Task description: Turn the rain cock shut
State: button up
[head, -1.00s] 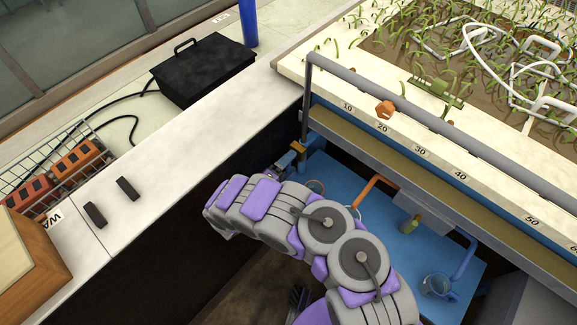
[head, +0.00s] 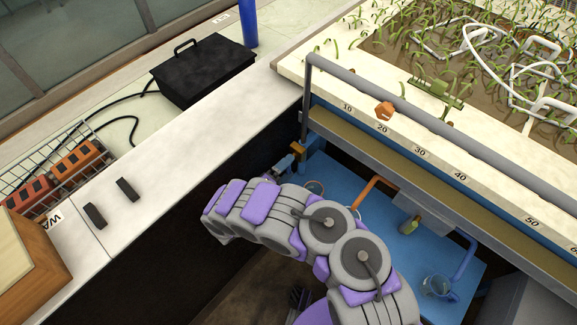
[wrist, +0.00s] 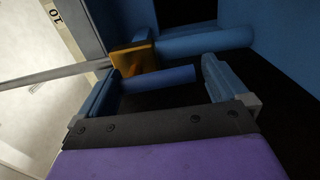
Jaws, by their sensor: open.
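The rain cock's brass body (wrist: 133,58) shows in the wrist view at the end of a thin grey pipe. A short blue bar (wrist: 158,79), which looks like its handle, reaches from near the brass to the right, between my fingers. In the head view the brass part (head: 303,146) is small, at the near left corner of the flume. My gripper (wrist: 158,77) is open, with one blue-grey finger on each side of the bar; I cannot tell whether either touches it. In the head view my gripper (head: 287,164) is just below the brass, partly hidden by my arm.
A thicker blue pipe (wrist: 205,42) runs behind the bar. A grey rail (head: 440,126) runs along the flume edge. A blue shelf (head: 338,180) with an orange pipe (head: 372,188) lies below.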

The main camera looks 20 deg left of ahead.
jog(key=p+v, duration=0.2)
jog(key=v, duration=1.4)
jog(key=shift+s+a, duration=0.1)
